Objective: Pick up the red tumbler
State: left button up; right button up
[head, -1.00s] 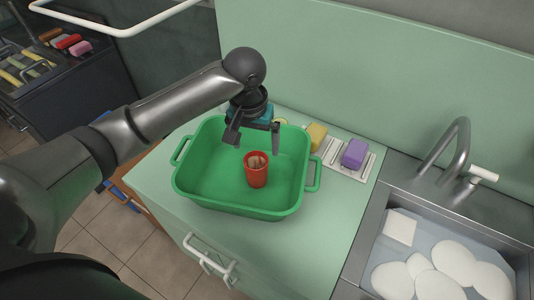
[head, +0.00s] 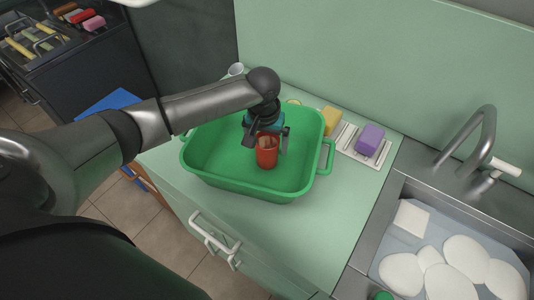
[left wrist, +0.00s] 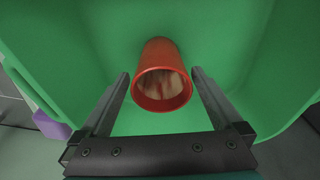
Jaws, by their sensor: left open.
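The red tumbler (head: 267,156) stands upright inside the green basin (head: 215,180) on the counter. My left gripper (head: 267,145) is open at the tumbler, with a finger to each side of it in the head view. In the left wrist view the tumbler (left wrist: 163,82) shows its open rim between the two spread fingers (left wrist: 160,85). A gap shows on each side, so the fingers do not appear to touch it. Something pale is visible inside the tumbler. My right gripper is not in view.
The basin walls surround the tumbler. A yellow sponge (head: 331,120) and a purple sponge (head: 369,139) on a white rack (head: 350,146) are to the right. Further right is a sink (head: 385,225) with several white plates (head: 465,253) and a faucet (head: 489,120). The counter front is clear.

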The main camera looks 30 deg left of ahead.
aim_at(268, 145)
pick_arm(q)
jog(key=f, duration=0.3)
jog(key=shift+w+a+f+b, duration=0.1)
jog(key=shift+w+b, duration=0.15)
jog(key=shift+b, duration=0.05)
jog(key=shift+c, duration=0.2)
jog(key=shift+c, duration=1.4)
jog(key=c, duration=0.9)
